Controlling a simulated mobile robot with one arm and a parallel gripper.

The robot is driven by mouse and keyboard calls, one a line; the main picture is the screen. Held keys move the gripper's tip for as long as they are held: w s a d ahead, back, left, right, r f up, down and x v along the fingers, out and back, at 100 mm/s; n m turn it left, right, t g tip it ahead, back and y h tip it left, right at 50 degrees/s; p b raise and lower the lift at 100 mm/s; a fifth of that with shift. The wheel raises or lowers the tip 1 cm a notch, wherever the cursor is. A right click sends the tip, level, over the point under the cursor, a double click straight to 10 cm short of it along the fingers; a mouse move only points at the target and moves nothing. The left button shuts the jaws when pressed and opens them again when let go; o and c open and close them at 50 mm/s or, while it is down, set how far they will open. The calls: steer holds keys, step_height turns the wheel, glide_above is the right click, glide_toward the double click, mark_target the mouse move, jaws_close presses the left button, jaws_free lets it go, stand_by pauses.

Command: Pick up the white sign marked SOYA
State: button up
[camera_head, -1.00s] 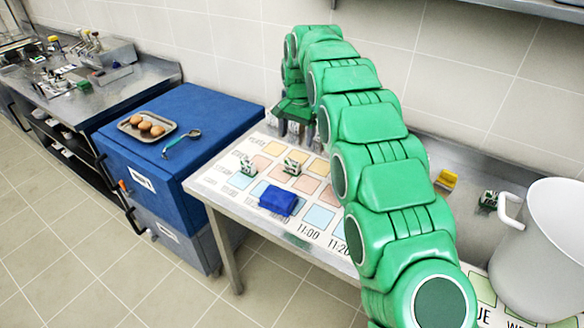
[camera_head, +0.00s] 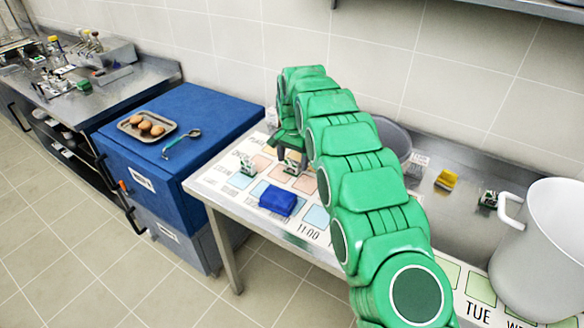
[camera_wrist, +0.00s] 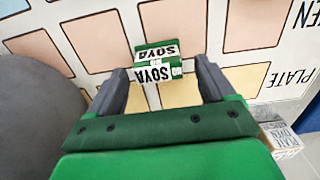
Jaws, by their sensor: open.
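The white sign marked SOYA (camera_wrist: 157,62), with green edges, stands on the patterned mat in the wrist view. It is between and slightly beyond the two fingertips of my gripper (camera_wrist: 162,70), with room on both sides. My gripper is open and empty, pointing down at the sign. In the head view, a small green-and-white sign (camera_head: 291,165) shows just below my gripper (camera_head: 289,150), partly hidden by the fingers; its lettering is too small to read there.
Another small green-and-white sign (camera_head: 247,166) and a blue block (camera_head: 278,201) are close by on the mat. A grey round container (camera_head: 394,140) stands behind my arm. A yellow block (camera_head: 446,179) and a large white pot (camera_head: 545,250) are to the right.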

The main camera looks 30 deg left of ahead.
steer(key=shift+f, duration=0.95)
steer(key=shift+c, duration=0.5)
steer(key=c, duration=1)
steer(key=shift+o, duration=0.2)
steer(key=shift+r, duration=0.2)
